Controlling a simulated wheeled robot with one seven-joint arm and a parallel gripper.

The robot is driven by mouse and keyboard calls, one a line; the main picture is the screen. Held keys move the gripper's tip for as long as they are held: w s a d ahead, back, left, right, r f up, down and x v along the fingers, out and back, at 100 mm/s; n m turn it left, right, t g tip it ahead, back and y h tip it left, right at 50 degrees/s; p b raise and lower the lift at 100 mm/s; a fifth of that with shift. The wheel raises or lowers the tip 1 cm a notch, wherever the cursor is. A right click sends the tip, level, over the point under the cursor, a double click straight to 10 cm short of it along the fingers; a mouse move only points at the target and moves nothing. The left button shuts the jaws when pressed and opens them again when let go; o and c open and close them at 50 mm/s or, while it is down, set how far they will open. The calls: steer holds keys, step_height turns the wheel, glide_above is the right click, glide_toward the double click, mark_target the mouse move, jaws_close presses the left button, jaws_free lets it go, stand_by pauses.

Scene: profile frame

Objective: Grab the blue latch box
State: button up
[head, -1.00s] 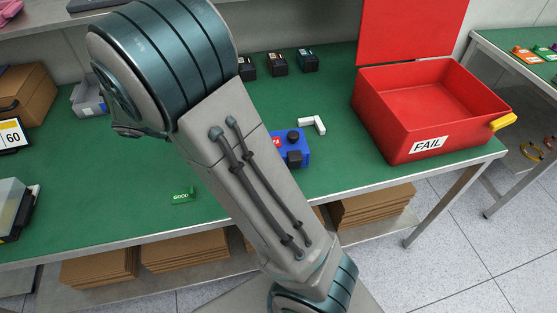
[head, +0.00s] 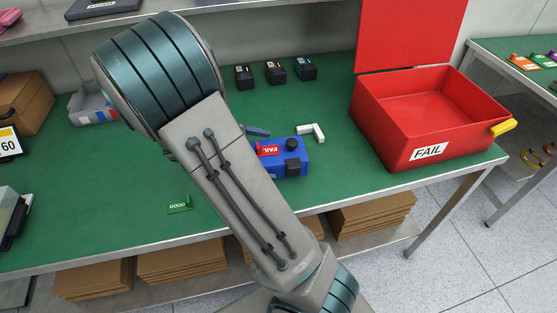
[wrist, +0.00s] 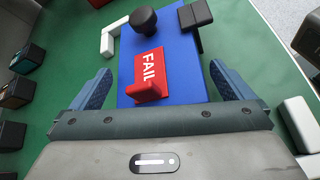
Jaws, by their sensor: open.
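The blue latch box (head: 294,172) sits on the green table, partly hidden by my arm in the head view. It carries a black knob, a black latch and a red FAIL tag (head: 268,150). In the wrist view the box (wrist: 190,60) lies straight ahead, with the FAIL tag (wrist: 149,72) facing me. My gripper (wrist: 159,68) is open, with one blue finger on each side of the box's near end. Green table shows between the left finger and the box; the right finger is close to the box's side. One finger shows beside the box in the head view.
A white L-shaped piece (head: 312,133) lies just behind the box. A red open FAIL bin (head: 430,120) stands to the right. Several small dark boxes (head: 276,72) line the back. A green GOOD tag (head: 179,204) lies front left. The table between is clear.

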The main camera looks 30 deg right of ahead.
steer(key=shift+x, duration=1.35)
steer(key=c, duration=1.1)
steer(key=shift+r, duration=0.1)
steer(key=shift+r, duration=0.7)
steer(key=c, duration=0.5)
step_height(320, 180, up, 3)
steer(key=shift+f, duration=0.1)
steer(key=shift+c, duration=0.2)
steer(key=s+d+r+p, duration=0.1)
steer(key=s+d+r, duration=0.5)
steer(key=s+d, duration=0.2)
steer(key=shift+d+r, duration=0.2)
steer(key=shift+r, duration=0.15)
